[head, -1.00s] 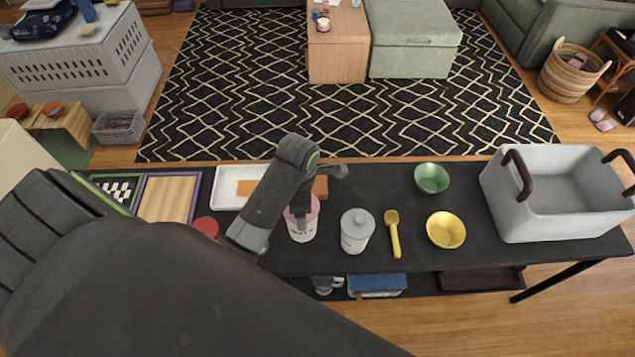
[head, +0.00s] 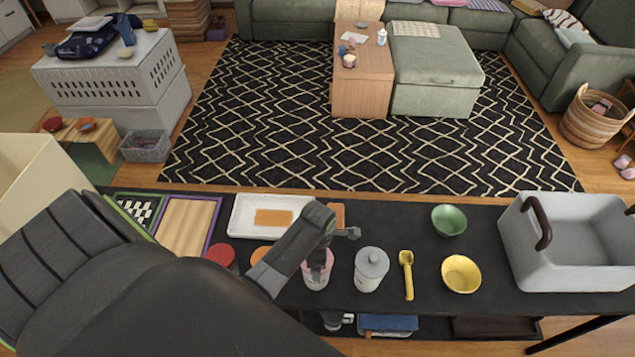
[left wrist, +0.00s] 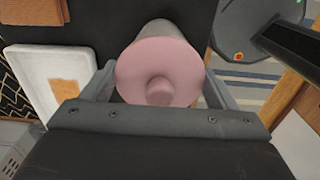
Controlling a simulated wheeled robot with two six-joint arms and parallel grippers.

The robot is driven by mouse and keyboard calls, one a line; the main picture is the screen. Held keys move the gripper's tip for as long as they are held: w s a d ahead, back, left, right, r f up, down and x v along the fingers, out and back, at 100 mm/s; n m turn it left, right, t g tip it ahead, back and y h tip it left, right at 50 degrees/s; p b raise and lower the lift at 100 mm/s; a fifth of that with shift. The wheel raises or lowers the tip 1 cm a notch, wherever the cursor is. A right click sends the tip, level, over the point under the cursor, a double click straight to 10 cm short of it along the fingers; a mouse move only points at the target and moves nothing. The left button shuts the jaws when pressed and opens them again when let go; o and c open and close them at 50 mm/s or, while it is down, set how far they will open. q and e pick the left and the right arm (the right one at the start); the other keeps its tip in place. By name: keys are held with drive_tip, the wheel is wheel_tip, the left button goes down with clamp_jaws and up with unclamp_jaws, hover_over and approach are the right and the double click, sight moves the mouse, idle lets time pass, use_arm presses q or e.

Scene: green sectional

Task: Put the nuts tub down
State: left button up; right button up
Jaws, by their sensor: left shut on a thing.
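The nuts tub, a pale tub with a pink lid (head: 316,284), is at the middle of the dark table (head: 395,215). My left gripper (head: 320,264) reaches down over it and is shut on it. In the left wrist view the pink lid (left wrist: 158,72) with its round knob sits between the two fingers (left wrist: 160,84). The tub looks upright in the head view, at or just above the tabletop; I cannot tell whether its base touches. My right gripper is not in view.
A white tub with a grey lid (head: 371,270) stands close on the right, then a yellow scoop (head: 407,274), yellow bowl (head: 461,274), green bowl (head: 449,220) and grey bin (head: 520,255). Left are a red-lidded tub (head: 221,255), an orange lid (head: 261,256) and a white tray (head: 242,218).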

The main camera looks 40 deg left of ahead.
use_arm(q)
drive_tip(key=o, duration=2)
drive_tip(key=shift+f, duration=0.15)
drive_tip(key=shift+r, duration=0.65)
wheel_tip(320, 180, up, 11)
drive_tip(key=shift+r+b, duration=0.1)
drive_tip(key=shift+b, duration=0.5)
